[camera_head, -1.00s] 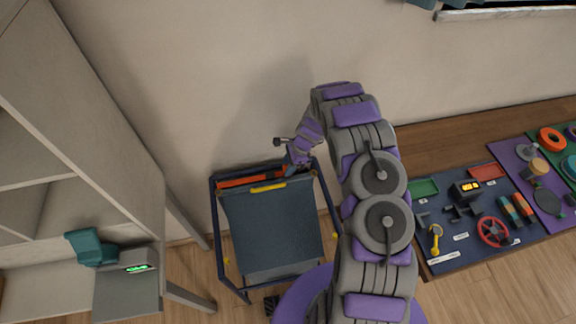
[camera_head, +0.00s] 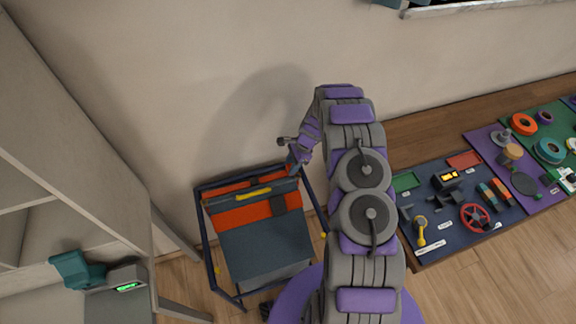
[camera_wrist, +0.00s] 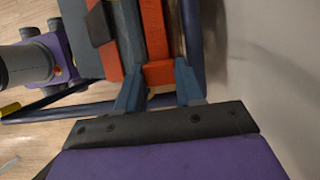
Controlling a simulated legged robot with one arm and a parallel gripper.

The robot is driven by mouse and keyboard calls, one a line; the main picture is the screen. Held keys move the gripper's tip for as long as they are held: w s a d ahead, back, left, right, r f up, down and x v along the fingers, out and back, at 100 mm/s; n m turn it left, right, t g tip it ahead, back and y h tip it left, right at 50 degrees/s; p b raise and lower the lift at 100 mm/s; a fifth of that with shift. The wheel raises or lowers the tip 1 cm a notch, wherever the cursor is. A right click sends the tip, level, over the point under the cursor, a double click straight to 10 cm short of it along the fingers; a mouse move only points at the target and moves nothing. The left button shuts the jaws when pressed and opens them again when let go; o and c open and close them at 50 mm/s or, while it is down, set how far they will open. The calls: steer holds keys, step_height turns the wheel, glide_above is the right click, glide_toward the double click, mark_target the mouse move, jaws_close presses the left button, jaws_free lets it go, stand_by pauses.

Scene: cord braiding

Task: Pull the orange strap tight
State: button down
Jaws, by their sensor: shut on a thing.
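The orange strap (camera_head: 256,216) shows as a wide band across the dark blue panel (camera_head: 262,247) of a framed cart. More orange shows along the panel's top, behind a dark bar with a yellow strip (camera_head: 253,193). A dark patch (camera_head: 278,205) lies over the band near its right end. My gripper (camera_head: 294,164) is at the cart's top right corner. In the wrist view, the blue-grey fingers of my gripper (camera_wrist: 160,88) stand on either side of an orange piece (camera_wrist: 158,73) and are shut on it.
The cart's dark blue tube frame (camera_head: 209,247) surrounds the panel. The wall is close behind. A pale shelf unit (camera_head: 75,150) with a teal device (camera_head: 78,270) stands at left. A wooden bench (camera_head: 420,130) with tool mats is at right.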

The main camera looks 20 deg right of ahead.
steer(key=c, duration=0.7)
jaws_free()
steer(key=shift+w, duration=0.1)
steer(key=p+v, duration=0.1)
steer(key=v, duration=1.6)
steer(key=shift+p, duration=0.4)
steer(key=shift+d+r, duration=0.1)
